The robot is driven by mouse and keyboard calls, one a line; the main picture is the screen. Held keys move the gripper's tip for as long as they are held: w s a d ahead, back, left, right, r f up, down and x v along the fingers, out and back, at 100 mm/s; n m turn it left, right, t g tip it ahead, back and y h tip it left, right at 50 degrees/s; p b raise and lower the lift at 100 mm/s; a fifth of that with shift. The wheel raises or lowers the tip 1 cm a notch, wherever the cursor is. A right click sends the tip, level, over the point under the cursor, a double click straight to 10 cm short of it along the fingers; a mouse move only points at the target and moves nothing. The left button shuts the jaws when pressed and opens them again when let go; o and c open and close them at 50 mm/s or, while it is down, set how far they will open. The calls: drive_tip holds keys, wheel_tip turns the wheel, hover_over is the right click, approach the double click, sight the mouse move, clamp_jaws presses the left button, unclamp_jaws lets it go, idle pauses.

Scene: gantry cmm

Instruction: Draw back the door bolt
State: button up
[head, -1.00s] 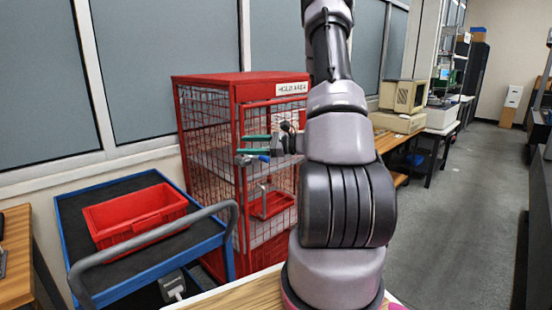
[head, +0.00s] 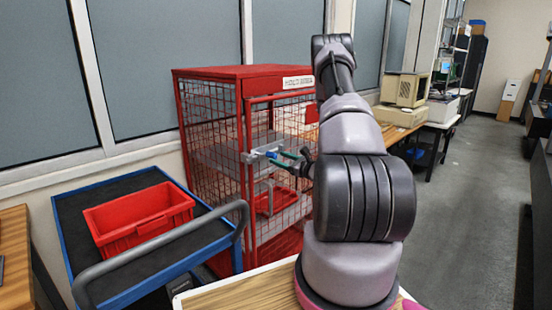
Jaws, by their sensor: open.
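The red mesh cage (head: 211,75) stands behind my arm with its mesh door (head: 247,215) facing me. A silver bolt (head: 256,154) sits at the door's left edge, about mid-height, with a small blue part at its right end. My gripper (head: 277,158), with teal fingers, is open at the right of the bolt, its fingertips close to the blue part. I cannot tell whether they touch it. A silver pull handle (head: 257,192) is lower on the door. My arm hides the door's right side.
A blue cart (head: 66,235) with a grey push handle (head: 160,240) and a red bin (head: 140,222) stands at the left, close to the cage. A wooden bench (head: 400,133) with an old computer (head: 404,90) is behind right. Open floor (head: 470,220) lies at the right.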

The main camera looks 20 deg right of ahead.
drive_tip(key=shift+x, duration=1.4)
clamp_jaws()
idle(0.4)
